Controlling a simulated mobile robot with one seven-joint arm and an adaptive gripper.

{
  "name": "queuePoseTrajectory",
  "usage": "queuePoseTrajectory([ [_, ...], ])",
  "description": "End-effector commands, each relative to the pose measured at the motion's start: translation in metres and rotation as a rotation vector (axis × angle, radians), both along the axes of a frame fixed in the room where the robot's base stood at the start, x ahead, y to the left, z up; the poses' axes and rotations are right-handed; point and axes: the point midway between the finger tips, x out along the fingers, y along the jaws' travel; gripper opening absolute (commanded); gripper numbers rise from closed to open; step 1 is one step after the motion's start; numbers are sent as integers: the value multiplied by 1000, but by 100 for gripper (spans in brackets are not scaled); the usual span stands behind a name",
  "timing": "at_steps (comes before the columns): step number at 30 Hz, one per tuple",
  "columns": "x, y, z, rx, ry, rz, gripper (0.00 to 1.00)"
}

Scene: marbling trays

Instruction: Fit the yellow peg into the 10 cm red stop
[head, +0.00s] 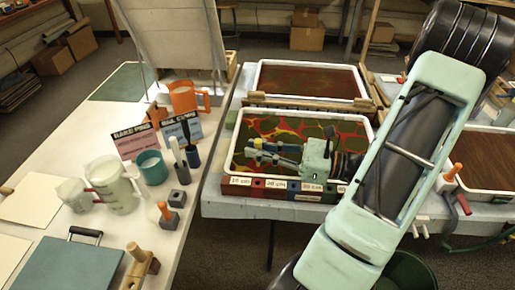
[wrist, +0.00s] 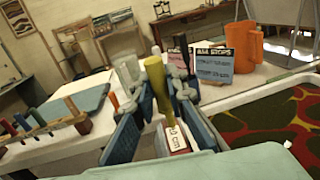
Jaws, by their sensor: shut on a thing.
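My gripper (head: 252,150) reaches left over the front part of the near marbling tray (head: 300,115). In the wrist view, my gripper (wrist: 157,92) has its two blue-grey fingers on either side of the yellow peg (wrist: 155,78) and is shut on it. The peg looks roughly upright, with a slight tilt in the picture. The red stop (head: 236,188) is at the left end of the tray's front edge. In the wrist view, a white "10 cm" label (wrist: 177,137) shows just below the peg. I cannot tell whether the peg's lower end touches the stop.

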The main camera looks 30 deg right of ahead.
Motion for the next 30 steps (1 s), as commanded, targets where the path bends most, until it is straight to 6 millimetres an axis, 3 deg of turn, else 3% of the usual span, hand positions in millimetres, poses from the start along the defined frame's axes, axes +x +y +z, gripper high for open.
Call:
queuePoseTrajectory([
  [5, 0, 0, 2, 1, 1, 1, 0],
  [21, 0, 0, -50, 1, 1, 2, 0],
  [30, 0, 0, -58, 0, 0, 1, 0],
])
